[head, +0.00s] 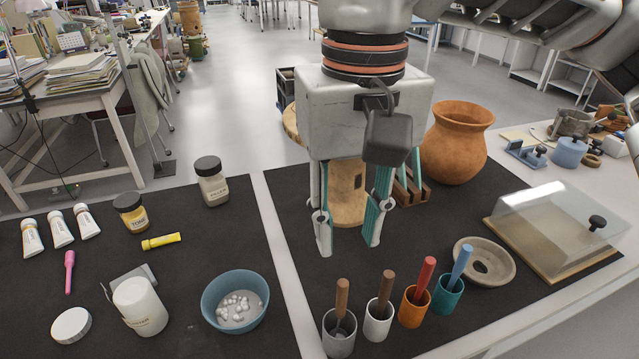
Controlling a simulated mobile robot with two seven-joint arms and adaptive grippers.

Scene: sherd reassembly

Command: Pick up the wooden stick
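Two brown, wood-coloured sticks stand in small cups at the front of the right-hand dark mat. One stick (342,299) leans in a grey cup (339,341). The other stick (386,288) is in a white cup (377,325). Which of them is the task's wooden stick, I cannot tell. My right gripper (348,243) points down above the mat, behind these cups. Its two fingers are apart with nothing between them, and it touches neither stick. My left gripper is not in view.
An orange cup (412,309) with a red stick and a teal cup (447,295) with a blue stick stand close to the right. A stone ring (500,252), clear-lidded box (560,225) and clay pot (456,150) lie beyond. A blue bowl (234,287) is left.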

